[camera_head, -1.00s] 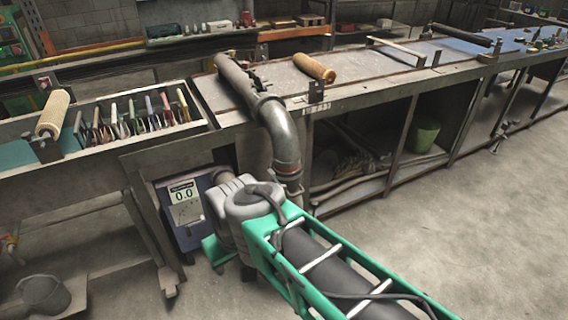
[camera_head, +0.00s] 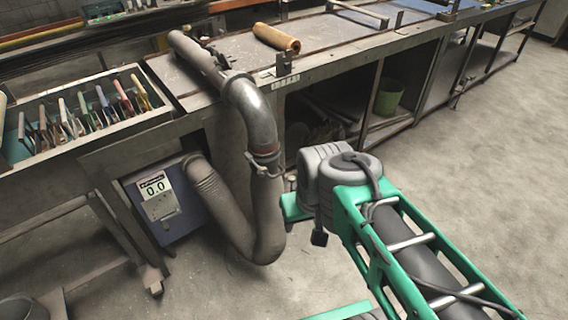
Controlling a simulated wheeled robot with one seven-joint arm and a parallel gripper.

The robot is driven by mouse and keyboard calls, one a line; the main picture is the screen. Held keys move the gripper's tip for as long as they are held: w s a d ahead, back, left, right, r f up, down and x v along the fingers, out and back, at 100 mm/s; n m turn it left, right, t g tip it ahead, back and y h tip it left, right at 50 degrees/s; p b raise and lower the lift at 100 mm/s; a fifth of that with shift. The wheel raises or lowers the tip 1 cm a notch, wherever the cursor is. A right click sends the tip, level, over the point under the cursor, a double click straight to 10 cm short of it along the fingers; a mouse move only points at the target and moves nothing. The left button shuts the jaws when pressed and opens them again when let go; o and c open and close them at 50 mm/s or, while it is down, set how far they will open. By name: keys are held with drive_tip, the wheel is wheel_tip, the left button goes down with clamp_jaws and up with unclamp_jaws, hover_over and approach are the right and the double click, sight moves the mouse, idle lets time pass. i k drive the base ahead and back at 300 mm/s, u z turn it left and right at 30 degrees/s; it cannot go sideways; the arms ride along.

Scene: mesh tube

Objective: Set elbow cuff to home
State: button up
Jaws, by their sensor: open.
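A grey metal elbow (camera_head: 252,108) bends down over the bench's front edge at the end of a pipe lying on the bench. A cuff with a reddish band and a small clamp (camera_head: 264,156) sits around its lower end. A grey flexible hose (camera_head: 268,215) hangs below the cuff and curves up to a blue box. My green and grey arm reaches in from the lower right. I cannot make out my gripper's fingers. No home mark on the cuff can be read.
The blue box (camera_head: 180,222) has a display reading 0.0. A numbered plate (camera_head: 285,83) is on the bench edge beside the elbow. A tan roll (camera_head: 276,38) lies on the bench. A tool tray (camera_head: 75,145) is at left.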

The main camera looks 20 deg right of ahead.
sight(271, 161)
drive_tip(key=z, duration=0.95)
drive_tip(key=k, duration=0.75)
drive_tip(key=u, duration=1.7)
drive_tip(key=i, duration=0.5)
drive_tip(key=z, duration=0.1)
